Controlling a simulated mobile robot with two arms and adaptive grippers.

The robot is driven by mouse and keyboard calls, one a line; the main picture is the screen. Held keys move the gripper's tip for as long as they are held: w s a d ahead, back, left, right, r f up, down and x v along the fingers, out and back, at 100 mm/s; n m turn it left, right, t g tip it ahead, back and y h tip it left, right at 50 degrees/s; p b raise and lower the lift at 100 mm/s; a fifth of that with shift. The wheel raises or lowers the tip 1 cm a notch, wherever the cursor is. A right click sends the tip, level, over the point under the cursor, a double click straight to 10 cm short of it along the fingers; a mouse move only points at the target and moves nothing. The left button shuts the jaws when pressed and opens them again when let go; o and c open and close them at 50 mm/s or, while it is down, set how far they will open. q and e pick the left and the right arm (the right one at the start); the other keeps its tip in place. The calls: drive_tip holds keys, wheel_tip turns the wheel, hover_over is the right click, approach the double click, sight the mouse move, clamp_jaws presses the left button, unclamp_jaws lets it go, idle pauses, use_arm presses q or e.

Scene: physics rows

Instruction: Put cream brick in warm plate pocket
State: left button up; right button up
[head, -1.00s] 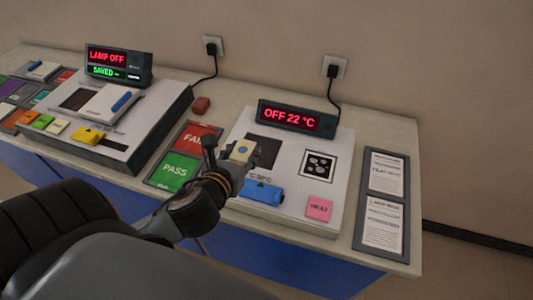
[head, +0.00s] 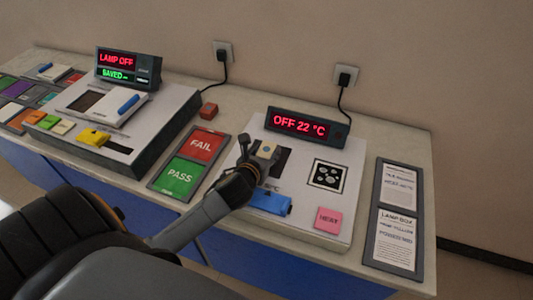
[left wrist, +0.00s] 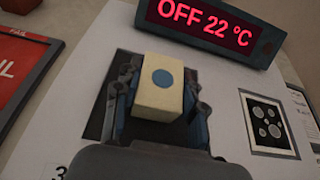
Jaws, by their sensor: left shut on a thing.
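The cream brick (left wrist: 158,88) has a blue dot on its top face. My left gripper (left wrist: 155,100) is shut on it, with a finger on each side. In the head view the brick (head: 266,150) and my left gripper (head: 262,160) are over the dark square pocket (head: 283,161) of the white warm plate (head: 256,135). In the left wrist view the pocket (left wrist: 96,124) shows around the brick and fingers. The brick's underside is hidden, so I cannot tell whether it touches the pocket floor. My right gripper is not in view.
A display (head: 305,127) reading OFF 22 °C stands behind the plate. A blue slider (head: 270,203), a pink note (head: 328,220) and a dotted picture (head: 328,175) are on the plate. PASS and FAIL pads (head: 187,172) lie left, document cards (head: 397,240) right.

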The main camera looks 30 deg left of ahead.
use_arm(q)
drive_tip(key=shift+f, duration=0.45)
drive_tip(key=o, duration=1.3)
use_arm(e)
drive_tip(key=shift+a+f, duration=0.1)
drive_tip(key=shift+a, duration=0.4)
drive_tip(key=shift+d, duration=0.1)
